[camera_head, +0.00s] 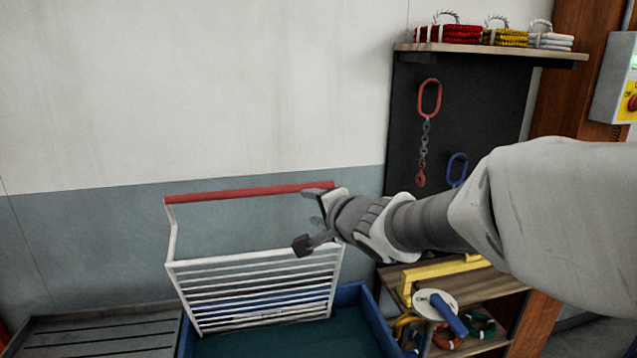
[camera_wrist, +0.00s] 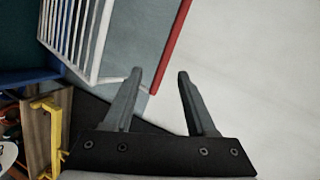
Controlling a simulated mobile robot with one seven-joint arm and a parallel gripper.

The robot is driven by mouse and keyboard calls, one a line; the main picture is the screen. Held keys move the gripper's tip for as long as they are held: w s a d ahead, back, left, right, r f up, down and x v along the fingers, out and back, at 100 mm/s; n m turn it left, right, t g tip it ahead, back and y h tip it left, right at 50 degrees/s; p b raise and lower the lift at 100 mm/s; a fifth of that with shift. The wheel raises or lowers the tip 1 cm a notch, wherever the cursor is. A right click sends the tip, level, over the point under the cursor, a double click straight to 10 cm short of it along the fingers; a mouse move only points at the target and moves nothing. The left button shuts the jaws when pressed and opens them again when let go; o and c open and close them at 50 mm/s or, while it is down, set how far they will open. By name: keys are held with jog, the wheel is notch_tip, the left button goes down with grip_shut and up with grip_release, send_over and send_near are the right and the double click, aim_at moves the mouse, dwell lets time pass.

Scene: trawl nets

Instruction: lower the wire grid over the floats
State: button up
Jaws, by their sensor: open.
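The wire grid (camera_head: 255,285) has white bars and a red handle bar (camera_head: 250,193) along its top. It stands raised and tilted over the blue bin (camera_head: 372,315). My gripper (camera_head: 308,222) is open at the right end of the red bar. In the wrist view, the end of the red bar (camera_wrist: 168,55) shows between the spread fingers of my gripper (camera_wrist: 160,75), nearer the left finger. I cannot tell whether a finger touches it. The grid's white bars (camera_wrist: 75,30) show at the upper left there. I can make out no floats; the grid hides part of the bin.
A slatted grey bench (camera_head: 95,335) stands left of the bin. At right, a wooden shelf (camera_head: 470,283) holds a yellow frame (camera_head: 445,270). The wall above the grid is clear.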

aim_at(254, 193)
jog(key=w+a+f+y+b, duration=0.1)
jog(key=w+a, duration=0.3)
jog(key=a, duration=0.1)
jog(key=w+a+f+y+b, duration=0.1)
jog(key=w+a, duration=0.4)
jog(key=w+a+f+m+b, duration=0.1)
jog(key=w+a, duration=0.4)
jog(key=shift+a+f+g+y, duration=0.15)
jog(key=shift+f+g+y, duration=0.1)
jog(key=shift+g+y, duration=0.15)
jog(key=shift+c, duration=0.2)
grip_shut()
dwell(1.0)
